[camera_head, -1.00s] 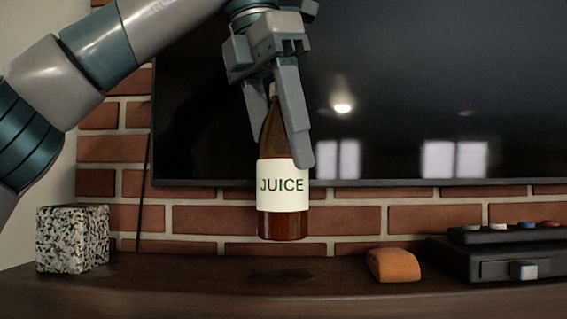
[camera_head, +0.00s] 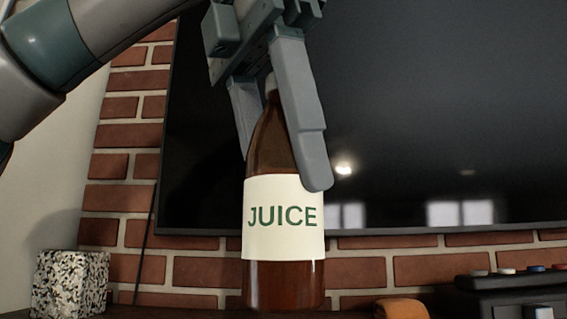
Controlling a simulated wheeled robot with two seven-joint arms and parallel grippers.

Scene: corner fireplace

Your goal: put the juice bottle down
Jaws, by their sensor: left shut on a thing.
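The juice bottle (camera_head: 284,218) is brown glass with a cream label reading JUICE, and it is upright in the middle of the head view. My left gripper (camera_head: 280,165) is shut on it from above, with one finger on each side of its neck and shoulder. The bottle's base is low in the picture, by the dark mantel shelf (camera_head: 210,312). I cannot tell whether the base touches the shelf. My right gripper is not in view.
A speckled block (camera_head: 70,284) stands at the left. An orange cloth-like item (camera_head: 401,308) and a dark box with coloured buttons (camera_head: 512,291) are at the lower right. A dark television screen (camera_head: 430,110) hangs on the brick wall behind.

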